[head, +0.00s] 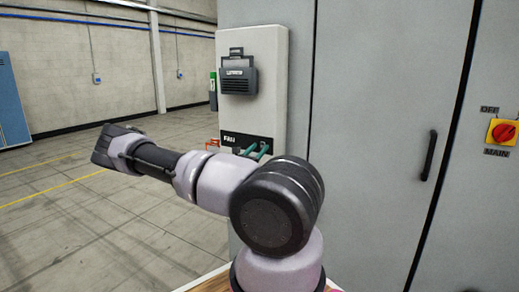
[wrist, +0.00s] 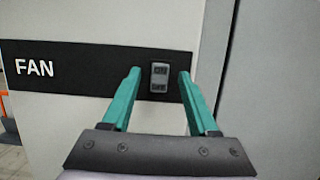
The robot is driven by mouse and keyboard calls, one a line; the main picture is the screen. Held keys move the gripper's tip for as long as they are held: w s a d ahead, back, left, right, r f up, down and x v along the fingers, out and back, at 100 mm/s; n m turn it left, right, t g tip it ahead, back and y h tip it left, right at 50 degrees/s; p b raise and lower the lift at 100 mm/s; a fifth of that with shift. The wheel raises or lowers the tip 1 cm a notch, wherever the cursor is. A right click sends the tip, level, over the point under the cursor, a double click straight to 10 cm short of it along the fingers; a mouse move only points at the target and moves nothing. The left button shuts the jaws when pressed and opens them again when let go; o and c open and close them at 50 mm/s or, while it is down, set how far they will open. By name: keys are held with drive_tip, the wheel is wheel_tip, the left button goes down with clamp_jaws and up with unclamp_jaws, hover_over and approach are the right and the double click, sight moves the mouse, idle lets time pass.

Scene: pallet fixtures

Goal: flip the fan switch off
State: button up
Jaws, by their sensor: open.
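The fan switch (wrist: 159,77) is a small dark rocker on a black strip (wrist: 90,66) marked FAN, set on a pale box. Small marks show on its upper and lower parts; I cannot tell which way it is set. In the wrist view my gripper (wrist: 158,75) is open, with one teal finger on each side of the switch and nothing between them but the switch behind. I cannot tell whether the tips touch the strip. In the head view my gripper (head: 258,151) shows in part at the box's lower front, and the switch cannot be made out.
The pale box (head: 263,90) carries a dark louvred unit (head: 238,78) above the strip. Right of it stands a large grey cabinet (head: 390,80) with a black handle (head: 429,156) and a red and yellow MAIN knob (head: 503,132). Open floor lies to the left.

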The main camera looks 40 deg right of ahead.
drive_tip(key=v, duration=1)
drive_tip(key=shift+d, duration=0.1)
